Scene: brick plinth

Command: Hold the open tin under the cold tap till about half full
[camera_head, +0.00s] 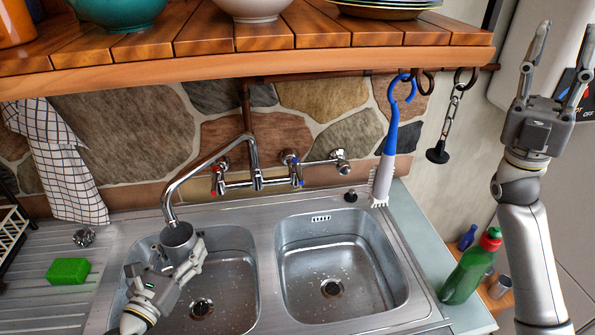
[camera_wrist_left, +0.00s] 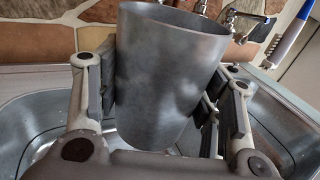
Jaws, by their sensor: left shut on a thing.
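The open tin (camera_head: 178,238) is a plain grey metal can, held upright above the left sink basin. My left gripper (camera_head: 182,262) is shut on it, with a finger on each side; the tin also fills the middle of the left wrist view (camera_wrist_left: 168,75). The tap (camera_head: 250,150) has a chrome spout that curves down to the left, its end just over the tin's mouth. The cold handle (camera_head: 296,172) is marked blue, on the right of the mixer. The tin's inside and any water in it cannot be made out. My right gripper (camera_head: 562,75) is raised at the right, open and empty.
A red-marked handle (camera_head: 219,180) is on the mixer's left. The right basin (camera_head: 340,268) is empty. A blue-and-white brush (camera_head: 387,150) hangs beside the tap, under a wooden shelf (camera_head: 250,62). A green bottle (camera_head: 470,268) stands at the right; a green sponge (camera_head: 68,271) lies left.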

